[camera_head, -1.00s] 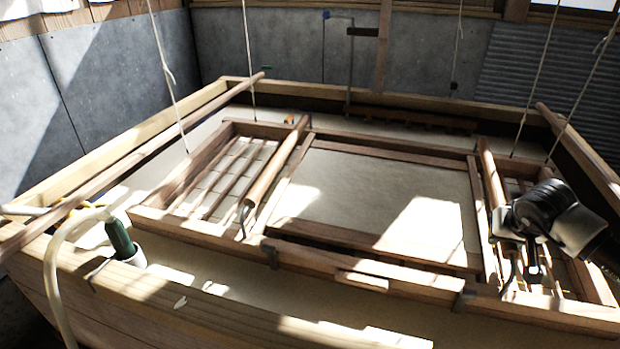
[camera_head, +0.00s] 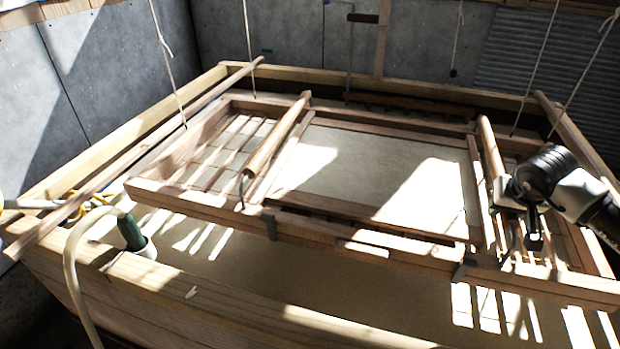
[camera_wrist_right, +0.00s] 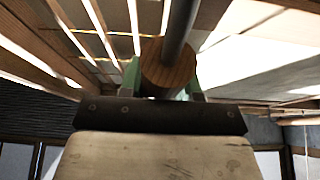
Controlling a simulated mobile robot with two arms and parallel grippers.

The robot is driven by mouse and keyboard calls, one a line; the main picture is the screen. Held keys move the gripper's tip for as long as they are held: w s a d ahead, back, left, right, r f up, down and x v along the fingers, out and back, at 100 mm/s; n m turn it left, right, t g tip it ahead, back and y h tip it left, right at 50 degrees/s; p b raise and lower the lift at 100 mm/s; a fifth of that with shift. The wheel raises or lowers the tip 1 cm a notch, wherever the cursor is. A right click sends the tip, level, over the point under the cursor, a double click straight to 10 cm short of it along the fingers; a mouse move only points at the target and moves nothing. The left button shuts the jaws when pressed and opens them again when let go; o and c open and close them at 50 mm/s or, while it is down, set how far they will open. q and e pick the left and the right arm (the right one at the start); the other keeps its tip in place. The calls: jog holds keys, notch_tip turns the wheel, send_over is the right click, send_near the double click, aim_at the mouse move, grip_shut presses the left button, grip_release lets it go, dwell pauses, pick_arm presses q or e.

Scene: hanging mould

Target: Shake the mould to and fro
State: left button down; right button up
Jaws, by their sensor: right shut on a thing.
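The mould (camera_head: 345,238) is a wooden frame hung on cords above a wide wooden vat (camera_head: 225,300). A pale, smooth screen (camera_head: 370,175) fills its middle, partly in bright sun. Round wooden handles cross it at the left (camera_head: 277,135) and right (camera_head: 488,150). My right gripper (camera_head: 503,192) is at the near end of the right handle. In the right wrist view its green-edged fingers are shut around the handle's round wooden end (camera_wrist_right: 168,72). The exact finger contact is partly hidden.
A pale hose (camera_head: 75,265) with a green fitting (camera_head: 131,233) hangs over the vat's near left rim. A long pole (camera_head: 165,145) lies along the left side. Cords (camera_head: 167,60) run upward. Pale liquid shows between the mould and the near rim.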

grip_shut()
jog(key=shift+w+d+f, duration=0.1)
jog(key=shift+w+d, duration=0.15)
jog(key=shift+w, duration=0.75)
jog(key=shift+w+d, duration=0.2)
jog(key=shift+w, duration=0.8)
jog(key=shift+s, duration=0.15)
